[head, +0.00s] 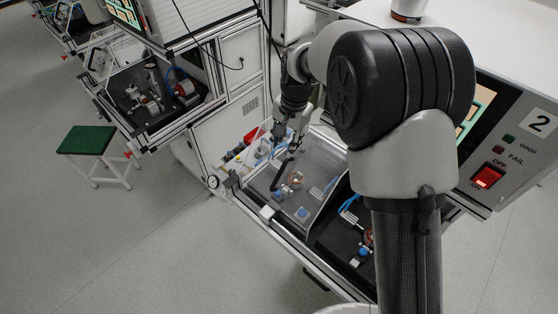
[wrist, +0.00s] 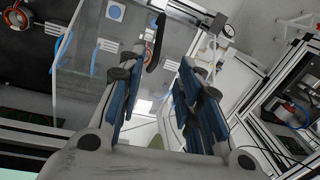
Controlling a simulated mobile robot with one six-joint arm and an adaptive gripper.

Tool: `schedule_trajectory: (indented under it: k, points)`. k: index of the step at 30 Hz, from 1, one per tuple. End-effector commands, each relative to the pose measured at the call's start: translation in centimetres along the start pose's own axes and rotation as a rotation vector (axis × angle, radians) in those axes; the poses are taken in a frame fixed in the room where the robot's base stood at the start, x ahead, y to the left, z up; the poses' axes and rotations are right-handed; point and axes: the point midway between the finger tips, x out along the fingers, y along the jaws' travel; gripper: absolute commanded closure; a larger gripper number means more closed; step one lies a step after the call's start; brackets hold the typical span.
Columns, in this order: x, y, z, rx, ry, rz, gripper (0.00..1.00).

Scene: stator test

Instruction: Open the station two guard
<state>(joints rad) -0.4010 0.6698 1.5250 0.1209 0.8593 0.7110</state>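The station two guard (head: 322,166) is a clear cover over the left bay of the station marked 2. It looks closed, with a copper-coloured stator (head: 295,180) visible through it. A black bar handle (head: 282,174) stands on the guard; it also shows in the wrist view (wrist: 155,42). My gripper (head: 282,148) is over the guard, close to the handle. In the wrist view my gripper (wrist: 160,62) has its blue-padded fingers apart, and the handle appears between and beyond the fingertips. I cannot tell whether they touch it.
The station two panel (head: 510,140) has a lit red switch (head: 487,177). An open bay (head: 350,232) lies right of the guard. A green stool (head: 87,141) stands on open floor.

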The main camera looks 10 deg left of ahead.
Motion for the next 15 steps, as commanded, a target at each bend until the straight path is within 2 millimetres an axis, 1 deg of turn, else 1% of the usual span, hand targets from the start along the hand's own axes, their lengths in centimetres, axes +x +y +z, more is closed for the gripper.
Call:
schedule_trajectory:
  k: [5,15]
  points:
    - [3.3,0.1,0.1,-0.001,-0.004,0.004,0.68]
    - [10.7,0.1,0.1,-0.001,-0.003,0.003,0.68]
